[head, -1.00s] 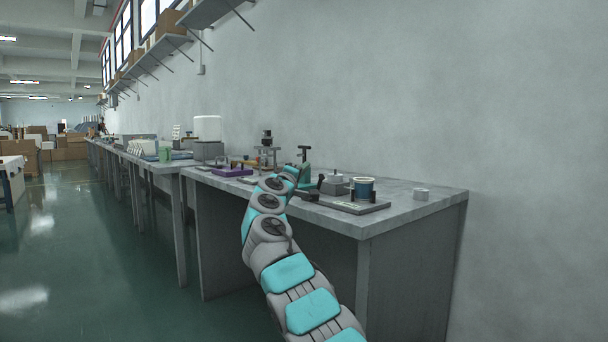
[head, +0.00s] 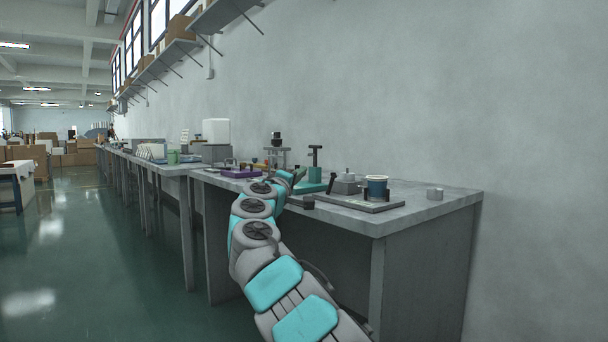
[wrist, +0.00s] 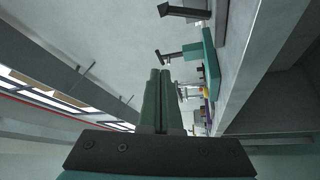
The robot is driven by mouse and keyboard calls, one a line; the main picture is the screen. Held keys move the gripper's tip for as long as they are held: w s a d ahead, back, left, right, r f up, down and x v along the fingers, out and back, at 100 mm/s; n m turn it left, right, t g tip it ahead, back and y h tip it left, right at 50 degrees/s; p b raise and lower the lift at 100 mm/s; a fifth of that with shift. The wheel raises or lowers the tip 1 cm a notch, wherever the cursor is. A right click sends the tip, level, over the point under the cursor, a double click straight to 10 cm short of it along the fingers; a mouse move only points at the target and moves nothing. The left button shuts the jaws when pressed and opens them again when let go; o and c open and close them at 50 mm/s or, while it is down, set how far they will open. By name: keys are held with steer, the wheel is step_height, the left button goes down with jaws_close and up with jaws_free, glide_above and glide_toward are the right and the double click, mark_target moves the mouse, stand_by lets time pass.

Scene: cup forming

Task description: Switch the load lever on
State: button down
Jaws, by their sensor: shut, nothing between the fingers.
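My gripper (wrist: 160,95) fills the middle of the wrist view. Its two dark green fingers lie together, shut and empty. In the head view its tip is small, beside the teal device on the bench. A black T-shaped handle (head: 314,149) stands upright on the teal block (head: 315,175). The wrist view, turned sideways, shows a black-ended lever (wrist: 175,54) by a teal plate (wrist: 209,60), apart from the fingertips. A second black-ended lever (wrist: 183,12) is at its top edge. I cannot tell for certain which one is the load lever.
A purple tray (head: 240,173) lies to the left. The wall rises behind the bench.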

steer(key=shift+v, duration=1.3)
steer(key=shift+f, duration=0.1)
